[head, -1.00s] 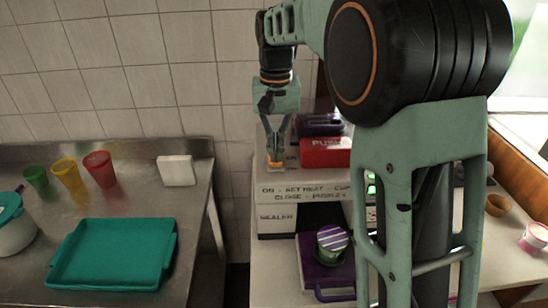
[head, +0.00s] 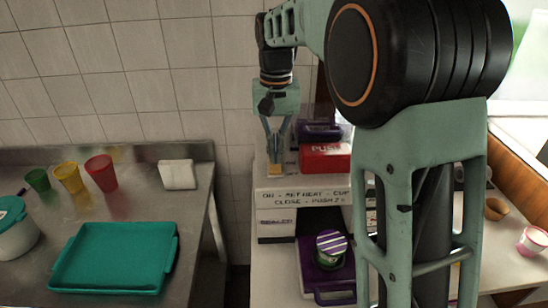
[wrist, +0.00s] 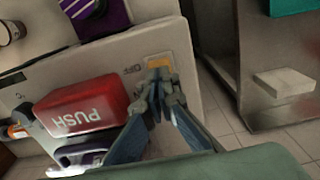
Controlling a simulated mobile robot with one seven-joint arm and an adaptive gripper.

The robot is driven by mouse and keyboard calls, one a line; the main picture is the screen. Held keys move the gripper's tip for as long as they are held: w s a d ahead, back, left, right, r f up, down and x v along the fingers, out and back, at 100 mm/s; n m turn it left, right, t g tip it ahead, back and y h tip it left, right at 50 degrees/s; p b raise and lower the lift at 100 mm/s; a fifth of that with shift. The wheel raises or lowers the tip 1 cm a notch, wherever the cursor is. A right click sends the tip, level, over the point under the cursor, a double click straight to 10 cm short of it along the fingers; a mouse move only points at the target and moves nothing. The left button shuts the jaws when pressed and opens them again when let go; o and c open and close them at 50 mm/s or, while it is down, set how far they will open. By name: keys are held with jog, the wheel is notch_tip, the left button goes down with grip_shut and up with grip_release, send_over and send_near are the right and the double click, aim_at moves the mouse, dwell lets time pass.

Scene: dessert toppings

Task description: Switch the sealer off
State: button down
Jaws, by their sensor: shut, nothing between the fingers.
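The sealer (head: 275,222) is a pale box with a "SEALER" label and hand-lettered steps on its front. Its amber rocker switch (head: 276,170) is on the top at the left and also shows in the wrist view (wrist: 158,60), near lettering that looks like "OFF". My gripper (head: 277,163) is shut and empty, pointing down with its fingertips at the switch; in the wrist view the fingertips (wrist: 160,78) cover its near edge. They look to be touching it, but contact is hard to confirm. No green indicator light shows now.
A red PUSH block (head: 325,158) stands right of the switch. A cup with a striped lid (head: 331,246) sits in the purple holder (head: 306,262) below. A teal tray (head: 75,257) and coloured cups are on the steel table at left. My arm blocks the sealer's right side.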

aim_at(276, 168)
jog(key=shift+r+p, duration=1.95)
jog(key=shift+r, duration=0.55)
